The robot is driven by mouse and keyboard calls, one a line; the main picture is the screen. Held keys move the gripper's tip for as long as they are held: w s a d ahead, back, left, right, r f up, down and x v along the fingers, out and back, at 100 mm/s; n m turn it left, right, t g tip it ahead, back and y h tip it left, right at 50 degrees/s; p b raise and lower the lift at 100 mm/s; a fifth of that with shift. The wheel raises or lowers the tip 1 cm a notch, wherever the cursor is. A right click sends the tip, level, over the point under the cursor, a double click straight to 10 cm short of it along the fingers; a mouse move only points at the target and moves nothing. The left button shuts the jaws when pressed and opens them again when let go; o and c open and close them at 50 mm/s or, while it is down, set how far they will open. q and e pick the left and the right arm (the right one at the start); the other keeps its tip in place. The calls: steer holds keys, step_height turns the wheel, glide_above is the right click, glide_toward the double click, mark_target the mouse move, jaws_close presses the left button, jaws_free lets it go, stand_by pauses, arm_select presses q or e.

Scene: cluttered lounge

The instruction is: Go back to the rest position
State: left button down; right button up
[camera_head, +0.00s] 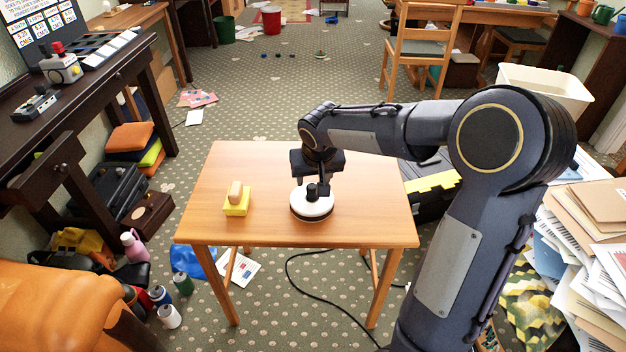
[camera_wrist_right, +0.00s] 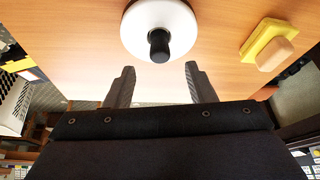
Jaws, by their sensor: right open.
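My right gripper (camera_head: 318,187) is over the small wooden table (camera_head: 268,163), at the white round lid-like object with a black knob (camera_head: 311,207). In the right wrist view the two fingers of my right gripper (camera_wrist_right: 159,85) are spread apart with nothing between them. The white round object (camera_wrist_right: 135,30) lies just beyond the fingertips there, its black knob roughly in line with the gap. Whether a finger touches it I cannot tell. My left gripper is not in view.
A yellow block with a tan piece on top (camera_head: 236,207) sits on the table's left part. An orange seat (camera_head: 50,290) and bottles are at lower left. Paper piles (camera_head: 590,250) crowd the right. A wooden chair (camera_head: 420,50) stands behind.

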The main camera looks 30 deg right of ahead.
steer(key=shift+s+r, duration=0.15)
steer(key=shift+r, duration=0.15)
steer(key=s+a+r+n+t+y, duration=0.1)
steer(key=s+a+y, duration=0.3)
steer(key=s, duration=0.9)
steer(key=s+a+r+n+y, duration=0.1)
steer(key=s+a, duration=0.5)
steer(key=s, duration=0.7)
step_height(320, 180, up, 21)
steer(key=p, duration=2)
steer(key=shift+a+f, duration=0.15)
steer(key=shift+a, duration=0.15)
steer(key=shift+c, duration=0.2)
